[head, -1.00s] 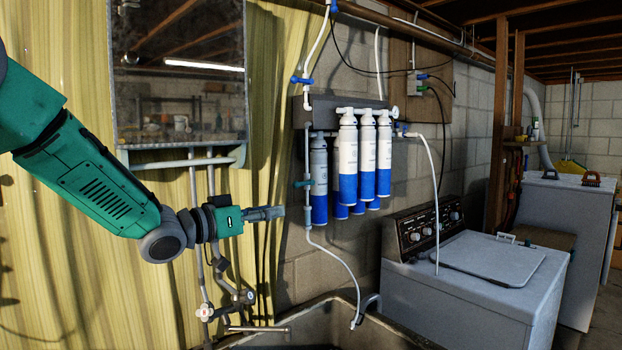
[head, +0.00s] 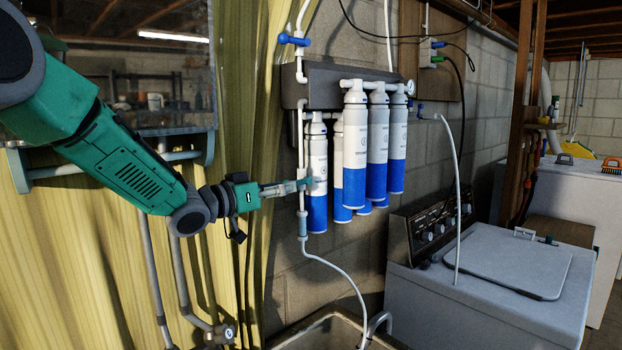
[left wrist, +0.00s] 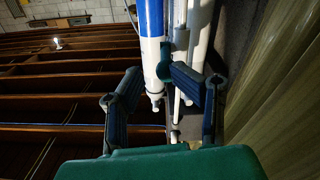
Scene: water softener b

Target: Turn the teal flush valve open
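The teal flush valve (head: 304,183) is a small handle on the thin white pipe, left of the filter cartridges in the head view. My left gripper (head: 291,188) reaches it from the left, with its fingertips at or just beside the handle. In the left wrist view the two fingers (left wrist: 155,75) stand apart. A small teal part of the valve (left wrist: 165,62) shows close to the right finger's tip; I cannot tell whether they touch. The white pipe (left wrist: 180,40) runs just beyond. My right gripper is in neither view.
White-and-blue filter cartridges (head: 355,150) hang from a dark bracket (head: 320,80) close to the right of my left gripper. A blue-handled valve (head: 293,40) is above. A yellow curtain (head: 240,130) is behind the arm. A sink (head: 335,330) and washer (head: 490,290) are below.

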